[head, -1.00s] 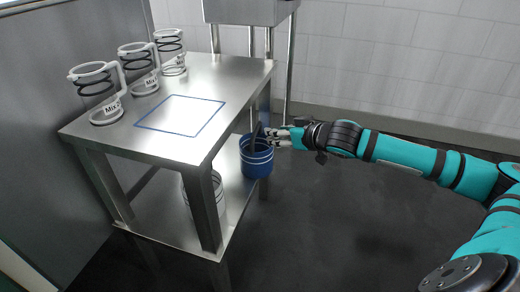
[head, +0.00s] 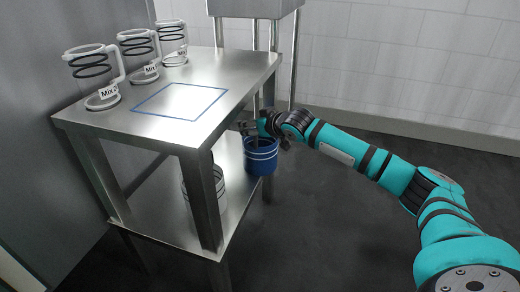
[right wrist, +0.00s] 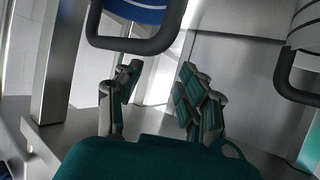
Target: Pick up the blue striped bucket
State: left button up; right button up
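The blue bucket (head: 261,160) with light stripes stands upright at the right end of the table's lower shelf. My right gripper (head: 250,127) is just above its rim and hides part of its top. In the right wrist view, the blue bucket (right wrist: 140,14) shows upside down at the top with its dark handle (right wrist: 133,46). The right gripper (right wrist: 160,75) is open there, its fingers apart with nothing between them. The handle appears just beyond the fingertips; I cannot tell whether they touch. My left gripper is not in view.
A pale striped bucket (head: 203,182) stands on the lower shelf behind a table leg (head: 203,200). It also shows in the right wrist view (right wrist: 306,35). Several clear jugs (head: 139,56) stand on the metal tabletop (head: 225,68) beside a blue outlined square. The floor at right is clear.

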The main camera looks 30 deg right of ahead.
jog(key=b+x, duration=0.1)
jog(key=x, duration=0.1)
jog(key=shift+w+f, duration=0.2)
jog(key=shift+w, duration=0.05)
grip_shut()
dwell(0.3)
